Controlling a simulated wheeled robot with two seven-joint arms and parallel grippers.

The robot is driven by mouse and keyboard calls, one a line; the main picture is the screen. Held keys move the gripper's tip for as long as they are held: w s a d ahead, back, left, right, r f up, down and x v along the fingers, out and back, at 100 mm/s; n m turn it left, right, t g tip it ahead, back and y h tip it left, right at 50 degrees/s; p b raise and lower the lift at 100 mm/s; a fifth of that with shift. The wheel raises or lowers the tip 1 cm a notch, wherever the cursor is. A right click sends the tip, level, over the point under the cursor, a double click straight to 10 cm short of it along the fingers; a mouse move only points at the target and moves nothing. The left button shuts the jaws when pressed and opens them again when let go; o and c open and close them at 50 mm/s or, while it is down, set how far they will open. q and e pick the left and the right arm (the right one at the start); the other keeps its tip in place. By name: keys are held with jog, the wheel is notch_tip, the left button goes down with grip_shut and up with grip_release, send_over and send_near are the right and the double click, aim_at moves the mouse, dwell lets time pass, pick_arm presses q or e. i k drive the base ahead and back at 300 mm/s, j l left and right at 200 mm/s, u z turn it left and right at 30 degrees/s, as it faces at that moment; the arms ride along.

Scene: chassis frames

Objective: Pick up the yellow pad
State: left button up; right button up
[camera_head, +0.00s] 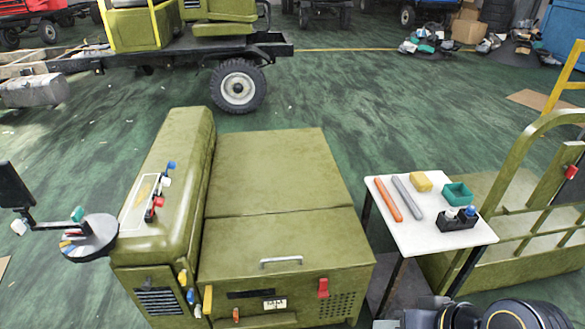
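The yellow pad (421,181) is a small yellow block lying on the white tabletop (427,236) of a small stand at the right. It lies near the far edge, between a grey bar (407,196) and a green open box (457,194). Nothing covers it. Dark rounded links of my own arm show at the bottom right edge, in front of the stand. Neither of my grippers' fingers can be seen, and nothing touches the pad.
An orange bar (388,199) and a black holder (456,220) with blue-and-white bottles share the tabletop. A large olive machine body (278,238) stands left of the stand. Olive railings (527,165) stand close on its right. Green floor (330,100) is open behind.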

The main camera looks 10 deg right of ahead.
aim_at(419, 180)
jog(key=l+u, duration=0.15)
jog(key=u, duration=0.2)
jog(key=l+u, duration=0.15)
jog(key=u, duration=0.15)
jog(key=l+u, duration=0.15)
jog(key=l, duration=0.3)
jog(key=k+l+u, duration=0.2)
jog(key=l, duration=0.3)
jog(key=l+u, duration=0.15)
jog(key=l, duration=0.3)
jog(key=k+l+u, duration=0.15)
jog(key=l, duration=1.8)
